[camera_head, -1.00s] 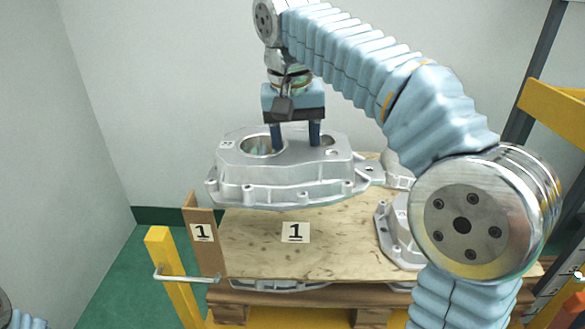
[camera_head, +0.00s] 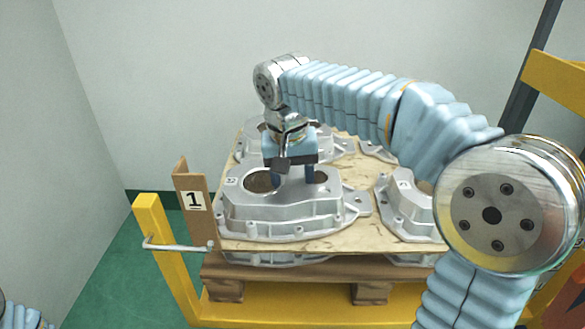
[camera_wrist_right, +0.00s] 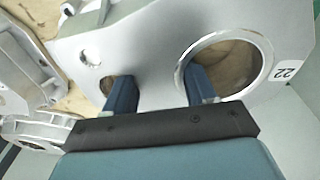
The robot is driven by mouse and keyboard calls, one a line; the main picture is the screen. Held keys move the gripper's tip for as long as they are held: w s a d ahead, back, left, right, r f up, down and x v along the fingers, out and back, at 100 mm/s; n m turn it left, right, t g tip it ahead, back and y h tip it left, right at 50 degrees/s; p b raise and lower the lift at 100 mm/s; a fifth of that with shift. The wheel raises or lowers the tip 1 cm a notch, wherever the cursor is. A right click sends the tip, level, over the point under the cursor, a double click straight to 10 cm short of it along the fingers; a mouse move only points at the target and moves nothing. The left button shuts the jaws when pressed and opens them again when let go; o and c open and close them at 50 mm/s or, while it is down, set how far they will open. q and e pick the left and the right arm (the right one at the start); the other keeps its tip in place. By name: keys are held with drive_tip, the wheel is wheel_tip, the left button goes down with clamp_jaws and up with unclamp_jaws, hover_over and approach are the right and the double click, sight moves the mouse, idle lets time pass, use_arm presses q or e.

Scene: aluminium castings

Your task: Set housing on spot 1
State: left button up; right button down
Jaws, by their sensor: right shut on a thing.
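The silver cast housing (camera_head: 285,205) is at the front left of the plywood sheet (camera_head: 355,238), level and over the place of the spot 1 label, which it hides. Whether it rests fully on the sheet or hangs just above it I cannot tell. My right gripper (camera_head: 293,176) points down and is shut on the housing, with its blue fingers in two openings of the top face. The wrist view shows the housing (camera_wrist_right: 150,45) with a finger in the large round bore and the other in a smaller hole. My left gripper is out of view.
Another housing (camera_head: 405,205) stands close on the right, and one more (camera_head: 252,145) behind. A brown board marked 1 (camera_head: 190,205) stands at the left edge. A yellow post with a metal bar (camera_head: 178,246) is at front left. More castings show below the sheet.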

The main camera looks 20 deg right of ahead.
sight(289, 185)
idle(0.3)
drive_tip(key=shift+c, duration=1.8)
unclamp_jaws()
wheel_tip(289, 185, up, 12)
drive_tip(key=s+a+p, duration=0.1)
drive_tip(key=p, duration=0.2)
drive_tip(key=shift+a, duration=0.15)
